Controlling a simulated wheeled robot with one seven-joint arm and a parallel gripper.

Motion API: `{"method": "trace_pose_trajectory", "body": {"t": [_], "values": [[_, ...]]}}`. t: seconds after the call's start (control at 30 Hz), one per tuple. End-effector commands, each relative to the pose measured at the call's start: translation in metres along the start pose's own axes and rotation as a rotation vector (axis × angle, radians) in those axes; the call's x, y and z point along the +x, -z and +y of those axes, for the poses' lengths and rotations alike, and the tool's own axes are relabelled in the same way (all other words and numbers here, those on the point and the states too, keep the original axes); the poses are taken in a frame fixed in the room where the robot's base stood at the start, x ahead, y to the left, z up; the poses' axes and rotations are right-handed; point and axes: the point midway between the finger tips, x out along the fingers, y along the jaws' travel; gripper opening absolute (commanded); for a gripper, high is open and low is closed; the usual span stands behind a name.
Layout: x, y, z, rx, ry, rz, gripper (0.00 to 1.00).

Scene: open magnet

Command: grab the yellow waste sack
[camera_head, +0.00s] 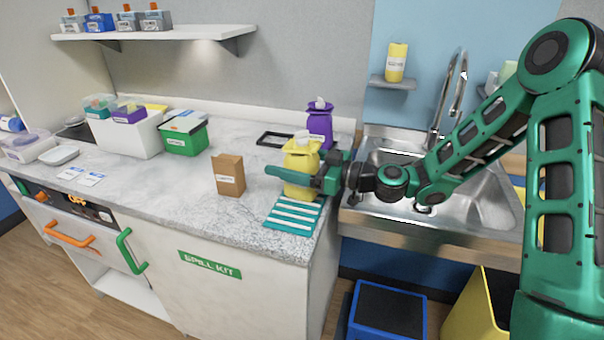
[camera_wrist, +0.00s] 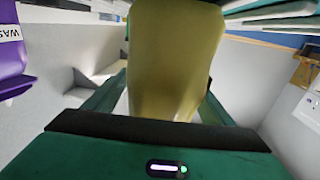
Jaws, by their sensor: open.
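The yellow waste sack (camera_head: 301,160) stands near the right end of the counter, on or just behind a teal striped mat (camera_head: 292,215). My gripper (camera_head: 290,175) reaches in from the right at the sack's height, and one finger shows in front of the sack. In the wrist view the yellow sack (camera_wrist: 172,65) fills the middle, between my two fingers. The fingers stand on either side of it; I cannot tell whether either touches it. The gripper is open. Part of the sack is hidden behind my gripper.
A brown paper bag (camera_head: 229,175) stands to the left. A black frame (camera_head: 275,139) lies behind. The sink (camera_head: 470,195) with its tall tap (camera_head: 450,95) is to the right, beneath my arm.

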Motion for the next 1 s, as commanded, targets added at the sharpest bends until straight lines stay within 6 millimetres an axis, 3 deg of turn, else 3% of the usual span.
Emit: {"method": "trace_pose_trajectory", "body": {"t": [0.23, 0.47, 0.77, 1.0], "values": [[0.002, 0.0, 0.001, 0.0, -0.001, 0.0, 0.77], [0.001, 0.0, 0.0, 0.0, -0.001, 0.0, 0.22], [0.001, 0.001, 0.0, -0.001, -0.001, 0.0, 0.22], [0.002, 0.016, 0.0, -0.005, -0.001, 0.001, 0.22]]}}
